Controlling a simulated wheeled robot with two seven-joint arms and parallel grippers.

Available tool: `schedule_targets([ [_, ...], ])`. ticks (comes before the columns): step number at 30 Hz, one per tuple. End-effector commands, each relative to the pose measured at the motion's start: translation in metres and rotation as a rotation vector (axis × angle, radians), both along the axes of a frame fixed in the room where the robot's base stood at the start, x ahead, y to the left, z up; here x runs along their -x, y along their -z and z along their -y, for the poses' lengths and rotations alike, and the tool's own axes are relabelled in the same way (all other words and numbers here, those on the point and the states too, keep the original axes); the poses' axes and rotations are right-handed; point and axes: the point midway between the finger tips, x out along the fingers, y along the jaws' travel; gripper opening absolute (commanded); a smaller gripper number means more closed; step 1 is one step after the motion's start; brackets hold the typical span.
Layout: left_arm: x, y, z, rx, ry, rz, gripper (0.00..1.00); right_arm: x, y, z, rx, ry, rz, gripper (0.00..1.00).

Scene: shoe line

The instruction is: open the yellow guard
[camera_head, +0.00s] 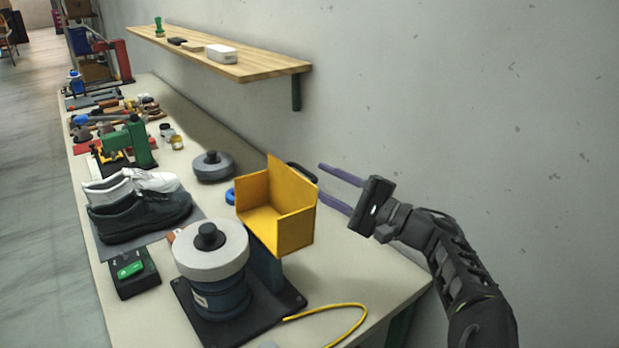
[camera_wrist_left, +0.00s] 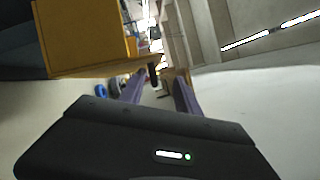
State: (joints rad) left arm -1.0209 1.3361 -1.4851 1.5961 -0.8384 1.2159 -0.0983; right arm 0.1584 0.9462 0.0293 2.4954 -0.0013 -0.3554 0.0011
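The yellow guard (camera_head: 262,218), an angular sheet shell, sits beside the blue machine with a pale grey wheel (camera_head: 208,256) near the bench's near end. A black handle (camera_head: 302,172) shows at the guard's far right edge. My left gripper (camera_head: 321,181) is just right of that handle, its two purple fingers spread and pointing left. In the left wrist view the guard (camera_wrist_left: 85,40) fills the upper left, and the dark handle (camera_wrist_left: 153,74) shows between the open fingers (camera_wrist_left: 155,92). I cannot tell whether the handle is within finger reach. My right gripper is not in view.
Black and white shoes (camera_head: 140,217) lie on a grey mat left of the machine. A box with a green button (camera_head: 133,271) is in front of them. A yellow cable (camera_head: 345,308) curls at the near edge. A wooden shelf (camera_head: 225,62) hangs on the wall.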

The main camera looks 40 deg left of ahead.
Motion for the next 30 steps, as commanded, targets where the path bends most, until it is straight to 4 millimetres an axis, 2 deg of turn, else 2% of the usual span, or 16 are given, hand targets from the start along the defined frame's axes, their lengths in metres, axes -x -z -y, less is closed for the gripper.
schedule_targets([
  [3,-0.003,0.000,0.014,-0.004,0.008,0.001,0.32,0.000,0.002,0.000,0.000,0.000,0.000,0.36],
  [17,-0.003,0.000,0.018,-0.004,0.008,0.001,0.32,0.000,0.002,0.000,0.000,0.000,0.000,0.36],
  [30,-0.003,0.008,0.048,-0.005,0.009,0.001,0.32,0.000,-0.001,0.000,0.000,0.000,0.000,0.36],
])
